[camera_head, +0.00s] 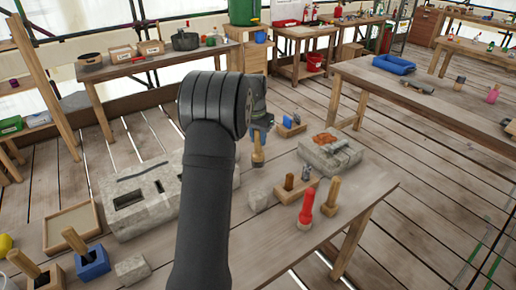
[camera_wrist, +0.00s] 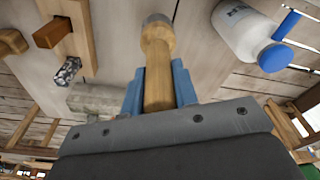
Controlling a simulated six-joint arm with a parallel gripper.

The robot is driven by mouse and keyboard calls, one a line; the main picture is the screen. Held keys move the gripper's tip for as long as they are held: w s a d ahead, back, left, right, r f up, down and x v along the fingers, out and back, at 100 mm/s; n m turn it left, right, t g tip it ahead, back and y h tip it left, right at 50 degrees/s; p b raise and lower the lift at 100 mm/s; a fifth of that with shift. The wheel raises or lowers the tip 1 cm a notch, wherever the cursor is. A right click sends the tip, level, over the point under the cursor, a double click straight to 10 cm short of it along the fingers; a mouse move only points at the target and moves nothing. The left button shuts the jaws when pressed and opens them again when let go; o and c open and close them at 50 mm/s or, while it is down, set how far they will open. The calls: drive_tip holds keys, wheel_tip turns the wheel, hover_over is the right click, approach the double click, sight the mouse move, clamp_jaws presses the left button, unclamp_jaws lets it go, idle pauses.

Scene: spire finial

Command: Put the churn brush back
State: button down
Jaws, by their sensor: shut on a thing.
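My gripper (camera_head: 261,128) is shut on a brush with a pale wooden handle, which I take to be the churn brush (camera_head: 258,152). It hangs below the jaws, above the worktable. In the wrist view the blue fingers of my gripper (camera_wrist: 159,82) press on both sides of the brush handle (camera_wrist: 158,60), and its wider end with a greyish tip points away from me. A wooden rack (camera_head: 284,196) on the table holds a brown-handled tool and a metal-headed one; the rack also shows at the upper left of the wrist view (camera_wrist: 82,42).
A red-handled tool (camera_head: 306,206) and a wooden-handled one (camera_head: 331,196) stand near the table's right edge. Stone blocks (camera_head: 140,203) and (camera_head: 325,158) flank the brush.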

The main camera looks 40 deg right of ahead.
sight(258, 147)
wheel_tip(258, 147, down, 4)
drive_tip(key=shift+f, duration=0.1)
drive_tip(key=c, duration=1.1)
unclamp_jaws()
drive_tip(key=shift+f, duration=0.1)
drive_tip(key=r, duration=0.4)
drive_tip(key=a+r, duration=0.1)
drive_tip(key=r, duration=0.7)
drive_tip(key=shift+s+a+r, duration=0.15)
drive_tip(key=shift+s, duration=0.15)
